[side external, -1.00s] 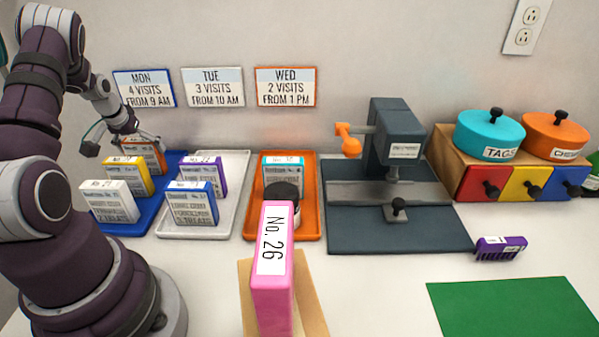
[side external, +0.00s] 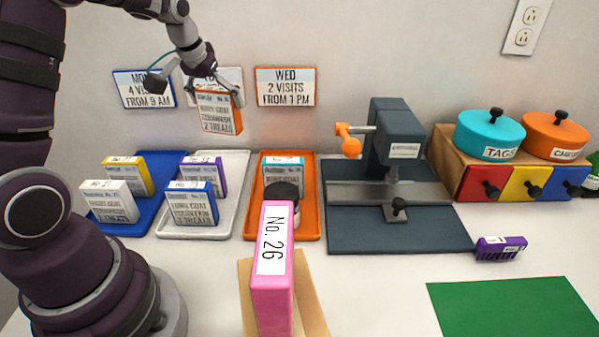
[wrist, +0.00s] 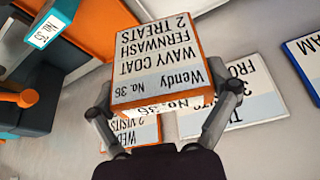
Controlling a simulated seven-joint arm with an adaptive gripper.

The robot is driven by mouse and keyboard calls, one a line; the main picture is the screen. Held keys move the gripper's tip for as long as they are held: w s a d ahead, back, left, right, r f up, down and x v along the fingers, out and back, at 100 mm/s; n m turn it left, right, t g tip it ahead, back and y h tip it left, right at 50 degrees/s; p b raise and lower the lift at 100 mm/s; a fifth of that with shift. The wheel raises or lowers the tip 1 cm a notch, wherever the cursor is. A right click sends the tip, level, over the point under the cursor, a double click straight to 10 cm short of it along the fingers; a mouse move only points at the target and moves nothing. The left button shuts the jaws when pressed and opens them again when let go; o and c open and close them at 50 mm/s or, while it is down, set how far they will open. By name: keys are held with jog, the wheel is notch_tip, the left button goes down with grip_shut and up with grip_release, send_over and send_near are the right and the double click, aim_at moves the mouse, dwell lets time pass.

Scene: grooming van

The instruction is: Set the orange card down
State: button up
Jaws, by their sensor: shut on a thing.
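The orange card (side external: 219,113) has a printed white face; in the wrist view the orange card (wrist: 158,55) reads Wendy, No. 36, wavy coat, fernwash, 2 treats. My gripper (side external: 213,88) is shut on it and holds it in the air, in front of the TUE sign and above the grey tray. In the wrist view both fingers of my gripper (wrist: 158,108) sit at the card's sides. The blue tray (side external: 131,226) holds a yellow and a white card. The grey tray (side external: 240,165) holds a purple and a blue card. The orange tray (side external: 312,190) holds a teal card.
A dark press (side external: 395,180) stands right of the trays. A purple item (side external: 500,248) and a green mat (side external: 515,307) lie at the right. The front table between is clear.

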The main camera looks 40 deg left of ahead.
jog(key=d+f+m+g+h, duration=0.2)
jog(key=d+m, duration=0.5)
jog(key=d, duration=1.5)
jog(key=d+f+m+t+h, duration=0.1)
jog(key=d+m+h, duration=0.45)
jog(key=d, duration=1.65)
jog(key=f, duration=0.3)
jog(key=f+m+y, duration=0.1)
jog(key=f, duration=0.2)
jog(key=w+f+m+y, duration=0.1)
jog(key=f, duration=0.2)
jog(key=shift+d, duration=0.1)
jog(key=o, duration=0.7)
jog(key=shift+f, duration=0.1)
jog(key=shift+o, duration=1.1)
